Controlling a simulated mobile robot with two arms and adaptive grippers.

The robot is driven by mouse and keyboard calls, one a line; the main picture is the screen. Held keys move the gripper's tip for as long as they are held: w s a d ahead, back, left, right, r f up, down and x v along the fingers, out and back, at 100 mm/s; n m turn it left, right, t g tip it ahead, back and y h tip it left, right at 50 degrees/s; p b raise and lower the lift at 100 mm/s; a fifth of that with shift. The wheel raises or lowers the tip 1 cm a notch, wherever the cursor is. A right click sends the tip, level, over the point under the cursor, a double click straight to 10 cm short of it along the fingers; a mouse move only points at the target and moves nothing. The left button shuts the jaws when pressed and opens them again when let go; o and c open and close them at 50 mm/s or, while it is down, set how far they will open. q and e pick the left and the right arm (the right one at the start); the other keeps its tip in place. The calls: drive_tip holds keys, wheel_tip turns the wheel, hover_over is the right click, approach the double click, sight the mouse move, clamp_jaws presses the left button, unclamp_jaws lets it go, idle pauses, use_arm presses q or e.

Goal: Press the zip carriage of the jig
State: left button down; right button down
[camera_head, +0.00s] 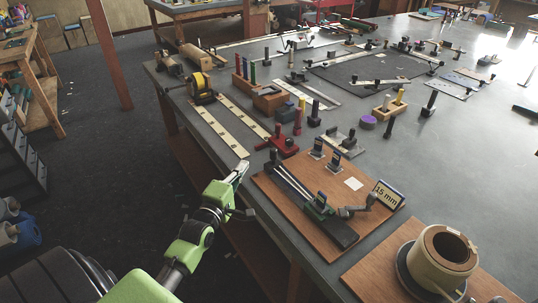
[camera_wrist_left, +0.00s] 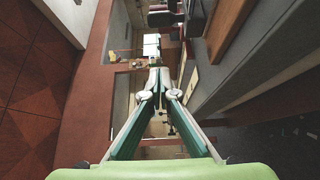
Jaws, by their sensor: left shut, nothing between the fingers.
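The jig is a brown wooden board (camera_head: 275,187) on the near part of the grey workbench. A dark track with pale rails (camera_head: 290,178) runs along it. A small block with green and blue parts, which looks like the zip carriage (camera_head: 320,204), sits on the track near its front end. My left gripper (camera_head: 241,168) is at the bench's left edge, left of the board and apart from the carriage. Its fingers are shut and empty, and in the left wrist view their tips (camera_wrist_left: 160,76) meet. My right gripper is not in view.
A "15 mm" sign (camera_head: 388,194) and a grey lever (camera_head: 358,208) stand at the board's right side. A red clamp (camera_head: 283,146) stands just behind the board. A cream pot (camera_head: 440,262) sits at lower right. Dark floor lies open left of the bench.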

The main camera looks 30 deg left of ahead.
sight(273, 159)
use_arm(q)
drive_tip(key=p+x, duration=0.1)
drive_tip(key=x, duration=0.9)
drive_tip(key=shift+w+p, duration=0.2)
drive_tip(key=shift+p, duration=0.2)
drive_tip(key=d+p, duration=0.1)
drive_tip(key=s+d+p, duration=0.1)
drive_tip(key=d, duration=0.1)
drive_tip(key=shift+d, duration=0.55)
drive_tip(key=shift+a+f, duration=0.1)
